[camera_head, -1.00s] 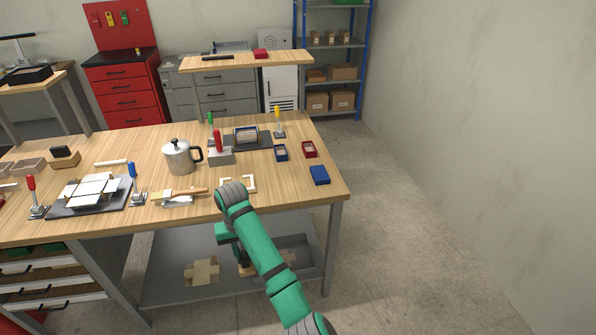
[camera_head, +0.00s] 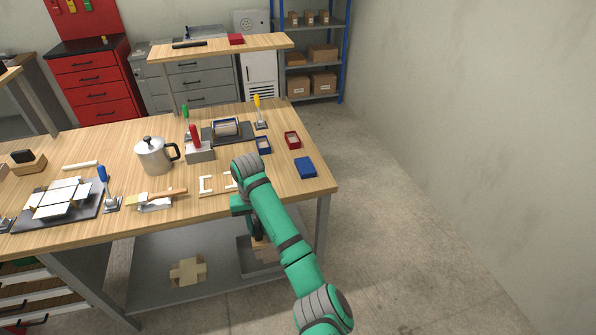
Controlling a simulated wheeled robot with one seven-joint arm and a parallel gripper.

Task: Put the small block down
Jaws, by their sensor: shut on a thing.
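My gripper (camera_head: 257,234) hangs in front of the workbench's near edge, below the tabletop's level in the picture. It is mostly hidden behind my green wrist and arm. Its dark fingers point down and are shut. A small tan block (camera_head: 262,250) shows just under them, partly covered by my arm. Behind it in the picture is a grey tray (camera_head: 244,257) on the bench's lower shelf. I cannot tell the block's height above the tray.
The wooden workbench (camera_head: 226,208) holds a metal pot (camera_head: 153,156), a brush (camera_head: 160,197), a white bracket frame (camera_head: 206,184), a blue box (camera_head: 305,167) and a red tray (camera_head: 292,140). The floor at right is clear.

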